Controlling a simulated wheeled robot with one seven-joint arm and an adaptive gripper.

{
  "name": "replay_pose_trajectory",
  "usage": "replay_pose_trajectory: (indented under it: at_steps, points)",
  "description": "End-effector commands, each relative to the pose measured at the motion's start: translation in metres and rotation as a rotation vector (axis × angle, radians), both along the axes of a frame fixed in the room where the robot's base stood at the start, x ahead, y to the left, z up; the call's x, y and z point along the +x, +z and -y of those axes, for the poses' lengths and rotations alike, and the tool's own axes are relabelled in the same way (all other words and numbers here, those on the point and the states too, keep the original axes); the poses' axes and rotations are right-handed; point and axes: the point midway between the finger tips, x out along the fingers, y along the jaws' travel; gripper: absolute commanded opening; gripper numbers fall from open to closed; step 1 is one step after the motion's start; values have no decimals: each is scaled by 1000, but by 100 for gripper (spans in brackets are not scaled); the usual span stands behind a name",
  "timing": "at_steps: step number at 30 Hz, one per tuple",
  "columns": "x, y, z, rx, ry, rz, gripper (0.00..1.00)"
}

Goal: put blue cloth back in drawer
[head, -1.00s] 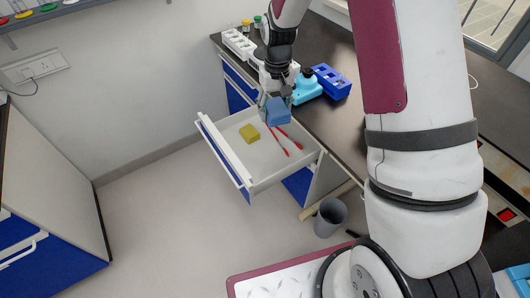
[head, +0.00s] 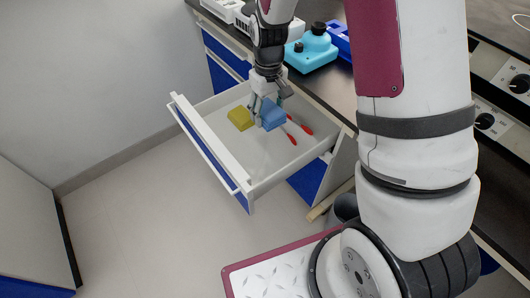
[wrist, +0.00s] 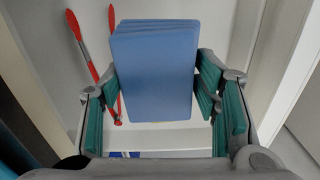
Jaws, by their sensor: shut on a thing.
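The blue cloth (head: 272,116) is a folded, block-like stack. My gripper (head: 268,101) is shut on it and holds it inside the open drawer (head: 255,176), close to the yellow block. In the wrist view the cloth (wrist: 155,72) sits between the two green-padded fingers (wrist: 163,92) and fills the middle of the picture. The drawer is pulled out from the blue-fronted cabinet. I cannot tell whether the cloth touches the drawer floor. The cloth hides part of the red-handled tools behind it.
A yellow block (head: 240,118) lies in the drawer left of the cloth. Red-handled tools (head: 293,131) lie to its right. The front part of the drawer floor is bare. A grey bin (head: 344,207) stands beside the cabinet.

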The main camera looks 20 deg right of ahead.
Motion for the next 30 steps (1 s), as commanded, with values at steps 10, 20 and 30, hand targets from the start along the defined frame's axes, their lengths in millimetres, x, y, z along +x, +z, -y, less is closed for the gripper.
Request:
replay_pose_trajectory:
  at_steps: [10, 20, 30]
  points:
    - [1, -44, 0, 0, 45, 0, 30]
    - [0, -94, 0, -1, 48, -2, 30]
    - [0, -125, 0, -1, 48, -2, 30]
